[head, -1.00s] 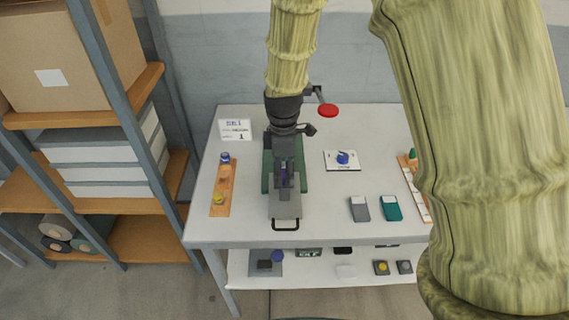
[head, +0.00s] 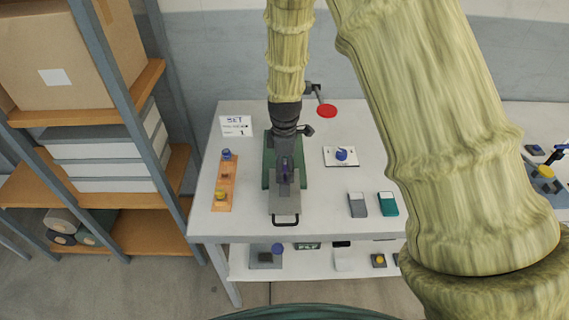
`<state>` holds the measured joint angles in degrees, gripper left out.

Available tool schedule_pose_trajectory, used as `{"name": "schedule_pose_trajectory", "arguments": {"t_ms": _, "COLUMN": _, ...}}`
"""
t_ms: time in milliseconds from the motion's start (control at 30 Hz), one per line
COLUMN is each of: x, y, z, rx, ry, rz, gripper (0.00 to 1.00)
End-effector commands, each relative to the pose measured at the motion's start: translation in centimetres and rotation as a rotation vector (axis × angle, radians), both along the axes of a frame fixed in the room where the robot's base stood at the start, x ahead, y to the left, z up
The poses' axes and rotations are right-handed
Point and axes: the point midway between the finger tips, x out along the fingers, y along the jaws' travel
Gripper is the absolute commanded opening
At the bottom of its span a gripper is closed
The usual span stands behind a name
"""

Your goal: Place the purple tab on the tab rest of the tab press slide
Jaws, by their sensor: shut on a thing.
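The tab is above or at the slide's rear part. I cannot tell whether it touches the tab rest, which is hidden by the gripper and tab. The red press lever knob (head: 326,111) shows behind, to the right.
A white plate with a blue knob (head: 341,155) and grey (head: 357,205) and teal (head: 388,204) boxes are right. A sign (head: 236,126) stands at back left. The front table edge is clear around the handle.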

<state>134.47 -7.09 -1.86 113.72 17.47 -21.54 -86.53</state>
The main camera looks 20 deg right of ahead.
Motion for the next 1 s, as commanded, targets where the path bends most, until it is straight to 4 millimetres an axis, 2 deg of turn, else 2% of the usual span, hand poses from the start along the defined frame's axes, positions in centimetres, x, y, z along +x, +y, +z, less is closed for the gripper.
{"name": "schedule_pose_trajectory", "arguments": {"t_ms": 233, "x": 0.0, "y": 0.0, "z": -0.3, "rx": 0.000, "ry": 0.000, "rz": -0.001, "gripper": 0.62}}
{"name": "schedule_pose_trajectory", "arguments": {"t_ms": 267, "x": 0.0, "y": 0.0, "z": -0.3, "rx": 0.000, "ry": 0.000, "rz": -0.001, "gripper": 0.82}}
{"name": "schedule_pose_trajectory", "arguments": {"t_ms": 367, "x": 0.0, "y": 0.0, "z": -0.2, "rx": 0.000, "ry": 0.000, "rz": 0.000, "gripper": 1.00}}
{"name": "schedule_pose_trajectory", "arguments": {"t_ms": 733, "x": 0.0, "y": 0.0, "z": -0.2, "rx": 0.000, "ry": 0.000, "rz": 0.000, "gripper": 1.00}}
{"name": "schedule_pose_trajectory", "arguments": {"t_ms": 1000, "x": 0.1, "y": 0.0, "z": 1.3, "rx": 0.000, "ry": -0.003, "rz": 0.001, "gripper": 1.00}}
